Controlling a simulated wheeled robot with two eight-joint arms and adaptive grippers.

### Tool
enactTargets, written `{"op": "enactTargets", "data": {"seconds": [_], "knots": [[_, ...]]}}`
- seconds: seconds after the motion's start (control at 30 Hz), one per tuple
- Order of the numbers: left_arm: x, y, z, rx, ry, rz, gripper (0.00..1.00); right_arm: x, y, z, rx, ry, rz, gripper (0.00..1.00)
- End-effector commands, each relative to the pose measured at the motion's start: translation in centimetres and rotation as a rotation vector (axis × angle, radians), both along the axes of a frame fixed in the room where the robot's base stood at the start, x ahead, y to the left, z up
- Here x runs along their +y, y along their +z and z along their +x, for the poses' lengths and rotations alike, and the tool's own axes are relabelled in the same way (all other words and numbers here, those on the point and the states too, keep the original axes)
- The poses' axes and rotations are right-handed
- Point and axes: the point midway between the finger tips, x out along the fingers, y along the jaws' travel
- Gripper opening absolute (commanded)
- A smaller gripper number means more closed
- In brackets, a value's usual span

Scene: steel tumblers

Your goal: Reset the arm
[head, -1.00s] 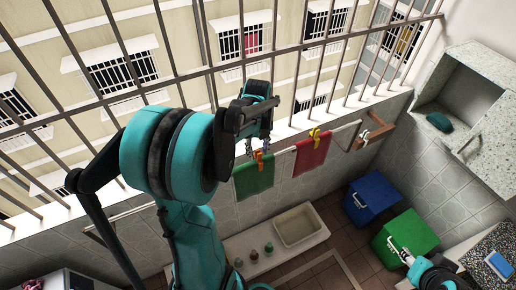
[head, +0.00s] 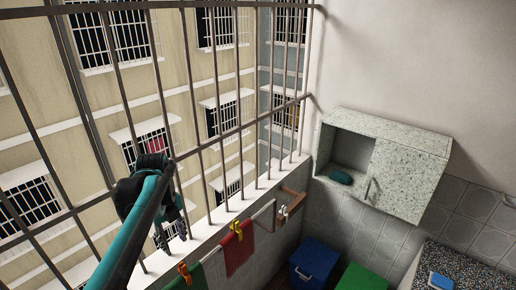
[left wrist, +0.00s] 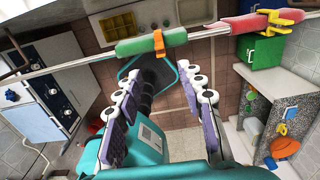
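My left gripper (head: 170,235) is at the lower left of the head view, close to the window bars and above the clothes rail. In the left wrist view its two fingers (left wrist: 163,112) are spread apart with nothing held between them. A green cloth (head: 190,278) with an orange clip hangs on the rail just below and right of the gripper. It also shows beyond the fingers in the left wrist view (left wrist: 135,46). A red cloth (head: 238,252) with a yellow clip hangs farther along. My right gripper is not in view.
Window bars (head: 190,110) line the left side. A speckled wall cabinet (head: 410,170) holds a teal item (head: 341,177). Below stand a blue bin (head: 314,258), a green bin (head: 362,278) and a counter (head: 470,268) with a blue-and-white item.

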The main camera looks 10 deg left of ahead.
Motion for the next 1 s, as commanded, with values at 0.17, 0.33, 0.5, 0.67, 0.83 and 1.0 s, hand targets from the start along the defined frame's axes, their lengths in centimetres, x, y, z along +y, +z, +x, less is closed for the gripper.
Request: {"op": "enactTargets", "data": {"seconds": [0.17,0.33,0.5,0.67,0.83,1.0], "knots": [[-2.0,-3.0,-0.7,-0.046,0.156,0.012,0.39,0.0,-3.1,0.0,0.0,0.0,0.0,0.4],[-6.2,-9.2,-2.4,-0.175,0.556,-0.002,0.39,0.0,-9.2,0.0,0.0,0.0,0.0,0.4],[-10.3,-15.9,-4.6,-0.308,1.007,-0.107,0.39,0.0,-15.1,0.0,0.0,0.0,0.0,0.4],[-13.7,-22.6,-6.7,-0.392,1.415,-0.285,0.39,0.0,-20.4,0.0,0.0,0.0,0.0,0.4],[-16.1,-28.1,-8.4,-0.407,1.755,-0.491,0.39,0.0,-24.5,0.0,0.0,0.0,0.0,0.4],[-17.2,-30.5,-9.2,-0.387,1.93,-0.613,0.39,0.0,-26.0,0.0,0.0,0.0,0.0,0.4]]}}
